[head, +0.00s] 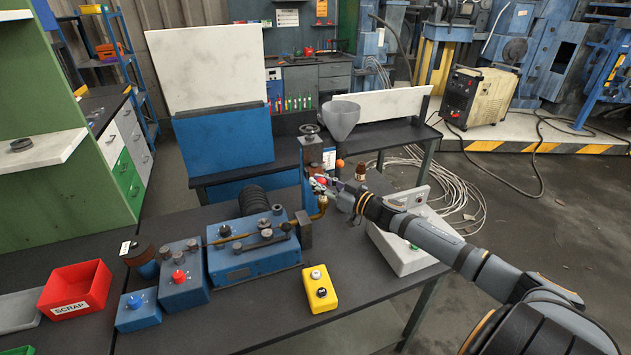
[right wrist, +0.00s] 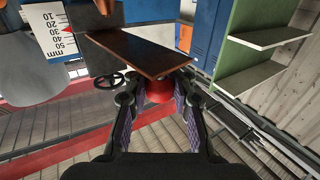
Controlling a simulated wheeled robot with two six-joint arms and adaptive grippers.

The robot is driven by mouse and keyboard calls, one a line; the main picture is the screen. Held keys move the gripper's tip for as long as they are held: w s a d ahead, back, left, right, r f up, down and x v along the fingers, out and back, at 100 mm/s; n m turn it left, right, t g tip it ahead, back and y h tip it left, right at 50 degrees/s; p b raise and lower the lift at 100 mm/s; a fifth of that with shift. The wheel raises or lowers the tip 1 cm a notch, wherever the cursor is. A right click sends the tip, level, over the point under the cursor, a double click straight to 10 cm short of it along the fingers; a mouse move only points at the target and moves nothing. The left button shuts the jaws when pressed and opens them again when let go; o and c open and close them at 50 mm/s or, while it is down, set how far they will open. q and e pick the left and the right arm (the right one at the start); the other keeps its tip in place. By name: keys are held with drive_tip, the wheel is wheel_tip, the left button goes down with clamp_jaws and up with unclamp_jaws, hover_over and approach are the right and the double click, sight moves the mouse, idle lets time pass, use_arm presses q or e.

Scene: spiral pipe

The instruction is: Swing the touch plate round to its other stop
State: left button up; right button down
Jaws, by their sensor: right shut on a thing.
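A flat dark brown plate (right wrist: 145,52), which looks like the touch plate, spans the upper middle of the right wrist view. A red knob (right wrist: 157,92) shows just below its near edge, between my right gripper's fingers (right wrist: 158,84). The fingers are shut on this red knob. Whether the knob is joined to the plate is hard to tell. In the head view my right gripper (head: 322,184) reaches from the right to the blue post (head: 312,156) behind the blue machine; the plate is too small or hidden there. My left gripper is out of view.
The blue machine (head: 250,262) stands mid-table, with a yellow button box (head: 320,296) in front and a red scrap bin (head: 78,288) at left. A grey funnel (head: 342,116) stands behind. A handwheel (right wrist: 109,80) and a millimetre scale (right wrist: 46,32) show in the wrist view.

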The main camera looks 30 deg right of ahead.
drive_tip(key=shift+s+d+f+n+g+y+b, duration=0.3)
drive_tip(key=shift+d+f+n+g+y+b, duration=0.25)
drive_tip(key=shift+y+b, duration=0.55)
drive_tip(key=y+b, duration=0.1)
drive_tip(key=d+n+b, duration=0.1)
drive_tip(key=b, duration=0.1)
drive_tip(key=shift+s+d+n+g+y, duration=0.1)
drive_tip(key=shift+s+n+g+y, duration=0.15)
drive_tip(key=shift+g+y, duration=0.15)
drive_tip(key=shift+r+n+g+b, duration=0.25)
drive_tip(key=shift+n+b, duration=0.05)
drive_tip(key=shift+b, duration=0.45)
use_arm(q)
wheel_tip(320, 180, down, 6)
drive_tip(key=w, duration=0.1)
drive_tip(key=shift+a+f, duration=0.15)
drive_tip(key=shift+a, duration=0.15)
use_arm(e)
drive_tip(key=shift+d+y, duration=0.1)
drive_tip(key=shift+y, duration=0.2)
